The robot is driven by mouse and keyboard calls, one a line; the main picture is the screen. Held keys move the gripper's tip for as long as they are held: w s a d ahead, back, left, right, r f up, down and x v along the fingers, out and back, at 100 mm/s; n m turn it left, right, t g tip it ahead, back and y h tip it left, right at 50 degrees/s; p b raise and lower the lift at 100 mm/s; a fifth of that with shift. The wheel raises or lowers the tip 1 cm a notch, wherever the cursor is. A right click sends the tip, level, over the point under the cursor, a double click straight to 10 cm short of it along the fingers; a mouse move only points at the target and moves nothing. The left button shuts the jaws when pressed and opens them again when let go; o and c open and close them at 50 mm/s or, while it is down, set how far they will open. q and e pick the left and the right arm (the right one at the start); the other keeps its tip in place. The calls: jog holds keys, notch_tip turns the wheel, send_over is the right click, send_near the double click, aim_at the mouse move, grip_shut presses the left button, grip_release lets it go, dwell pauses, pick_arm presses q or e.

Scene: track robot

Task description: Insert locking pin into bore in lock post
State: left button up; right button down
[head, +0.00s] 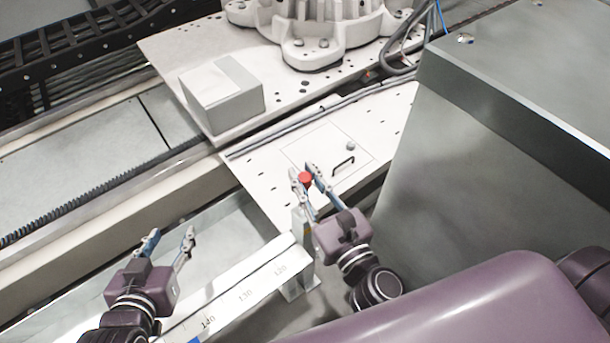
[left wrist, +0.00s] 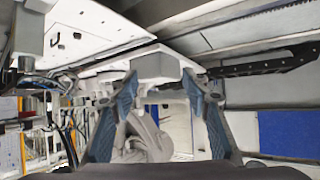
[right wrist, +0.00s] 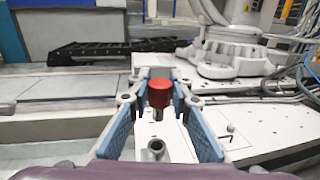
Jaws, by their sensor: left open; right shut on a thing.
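The locking pin shows as a red knob (head: 305,179) between the fingertips of my right gripper (head: 307,175), which is shut on it. In the right wrist view the red knob (right wrist: 160,92) sits between the blue-padded fingers, with a short grey shaft below it. The lock post (head: 302,222) is a pale upright just below the right fingertips in the head view. In the right wrist view a round bore (right wrist: 156,148) shows nearer the camera than the pin, apart from it in the picture. My left gripper (head: 170,240) is open and empty at lower left.
A white rail (head: 235,283) marked with numbers runs toward the post. Behind is a white plate with a small black handle (head: 343,161). A grey-white box (head: 222,94) and a large robot base (head: 313,30) stand farther back. A large grey cabinet (head: 480,160) bounds the right side.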

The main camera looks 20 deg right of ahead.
jog(key=shift+f+b, duration=0.3)
jog(key=shift+f, duration=0.4)
jog(key=shift+f+b, duration=0.9)
jog(key=shift+b, duration=0.2)
pick_arm(q)
jog(key=w+d+r+t+h, duration=0.1)
jog(key=r+t, duration=0.4)
jog(key=r, duration=0.5)
jog(key=w+d+r+t+h+b, duration=0.1)
jog(key=d+r+t+h, duration=0.1)
jog(key=r+t, duration=0.3)
jog(key=shift+w+d+r+h, duration=0.15)
jog(key=shift+w+r+h, duration=0.2)
jog(key=shift+r, duration=2)
pick_arm(e)
jog(key=shift+f, duration=0.5)
pick_arm(q)
jog(key=shift+w, duration=0.1)
jog(key=shift+f+m, duration=0.15)
jog(key=shift+m, duration=0.15)
jog(key=shift+w+f, duration=0.1)
jog(key=shift+f, duration=0.05)
jog(key=shift+f, duration=0.2)
